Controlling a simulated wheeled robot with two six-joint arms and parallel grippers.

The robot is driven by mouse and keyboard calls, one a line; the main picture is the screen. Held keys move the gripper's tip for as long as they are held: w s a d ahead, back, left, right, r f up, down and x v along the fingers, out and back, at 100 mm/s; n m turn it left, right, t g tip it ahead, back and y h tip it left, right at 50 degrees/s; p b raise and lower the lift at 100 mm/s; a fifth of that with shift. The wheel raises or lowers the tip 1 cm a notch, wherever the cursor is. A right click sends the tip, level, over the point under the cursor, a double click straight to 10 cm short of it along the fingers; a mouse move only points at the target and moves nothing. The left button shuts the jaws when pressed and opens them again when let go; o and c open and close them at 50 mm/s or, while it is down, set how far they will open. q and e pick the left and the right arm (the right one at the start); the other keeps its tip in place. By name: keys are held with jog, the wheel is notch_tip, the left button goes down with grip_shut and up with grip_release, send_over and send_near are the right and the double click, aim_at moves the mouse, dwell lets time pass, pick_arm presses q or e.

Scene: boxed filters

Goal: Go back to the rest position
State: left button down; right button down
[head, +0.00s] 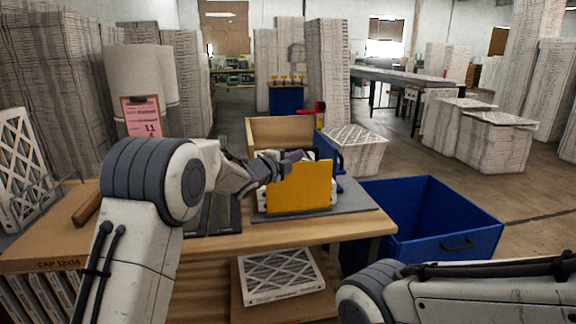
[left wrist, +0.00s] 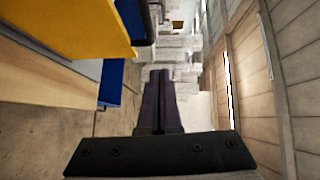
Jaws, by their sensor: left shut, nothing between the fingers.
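My left arm comes in from the left over the wooden workbench (head: 330,234). Its gripper (head: 298,157) is at the top edge of the yellow panel (head: 302,186) in the head view; I cannot tell whether it touches. In the left wrist view the two dark fingers (left wrist: 161,78) are together with nothing between them. The yellow panel also shows there (left wrist: 75,28), off to the left of the fingers. My right arm shows only as links at the bottom right of the head view; its gripper is out of the picture.
An open cardboard box (head: 280,131) stands behind the yellow panel. A blue bin (head: 440,215) is right of the bench. A boxed filter (head: 280,277) lies on a lower shelf.

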pick_arm(q)
jog(key=s+f+n+g+y+p, duration=0.2)
jog(key=s+n+g, duration=0.3)
jog(key=s, duration=1.2)
jog(key=s+a+f+n+g+y+p, duration=0.1)
jog(key=s+f+n+g+y+p, duration=0.1)
jog(key=s, duration=1.6)
jog(key=s+f+n+g+y+p, duration=0.2)
jog(key=s+n+g+p, duration=0.3)
jog(key=s, duration=1.3)
jog(key=n+g+y, duration=0.1)
jog(key=n+g, duration=0.1)
jog(key=n, duration=0.2)
jog(key=shift+a+f+g+y, duration=0.3)
jog(key=shift+a+g+y, duration=0.1)
